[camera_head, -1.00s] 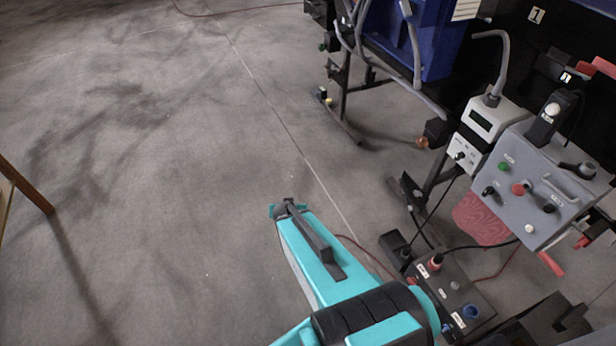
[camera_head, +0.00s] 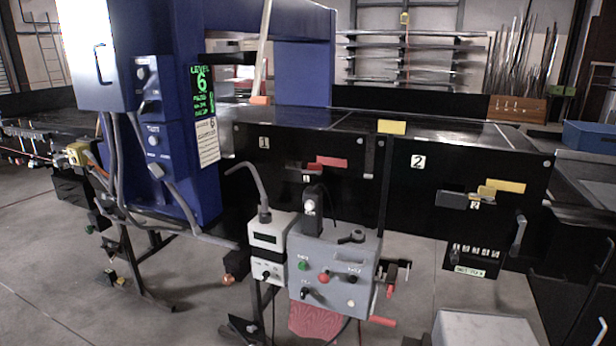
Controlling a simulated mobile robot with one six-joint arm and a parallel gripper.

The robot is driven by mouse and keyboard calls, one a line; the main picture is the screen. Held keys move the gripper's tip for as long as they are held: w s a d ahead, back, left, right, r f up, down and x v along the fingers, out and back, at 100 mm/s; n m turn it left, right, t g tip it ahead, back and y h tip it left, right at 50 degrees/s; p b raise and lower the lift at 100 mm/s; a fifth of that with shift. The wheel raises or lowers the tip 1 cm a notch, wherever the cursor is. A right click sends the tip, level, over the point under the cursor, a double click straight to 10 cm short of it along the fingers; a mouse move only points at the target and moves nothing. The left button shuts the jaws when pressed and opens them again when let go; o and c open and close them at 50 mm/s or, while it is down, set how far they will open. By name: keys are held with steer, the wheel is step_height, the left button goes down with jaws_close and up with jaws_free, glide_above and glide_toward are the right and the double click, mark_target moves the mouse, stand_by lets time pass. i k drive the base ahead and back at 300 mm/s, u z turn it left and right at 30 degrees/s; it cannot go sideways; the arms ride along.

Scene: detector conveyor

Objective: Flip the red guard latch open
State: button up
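The red guard latch (camera_head: 328,162) is on the black conveyor side panel marked 1 (camera_head: 264,142), right of centre on that panel. It is a flat red bar lying roughly level, with a dark block (camera_head: 293,168) at its left and a small label below. It is small in the picture, so its exact catch position is hard to tell. My gripper is out of view now.
A similar yellow latch (camera_head: 500,187) is on the panel marked 2 (camera_head: 418,161). A grey control box (camera_head: 335,277) with knobs and a white meter box (camera_head: 268,240) stand in front of panel 1. The blue detector housing (camera_head: 178,100) is at left. Floor at front left (camera_head: 60,260) is mostly clear.

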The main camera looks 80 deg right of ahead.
mark_target(317, 168)
steer(key=z, duration=0.25)
steer(key=k, duration=0.95)
steer(key=u, duration=0.4)
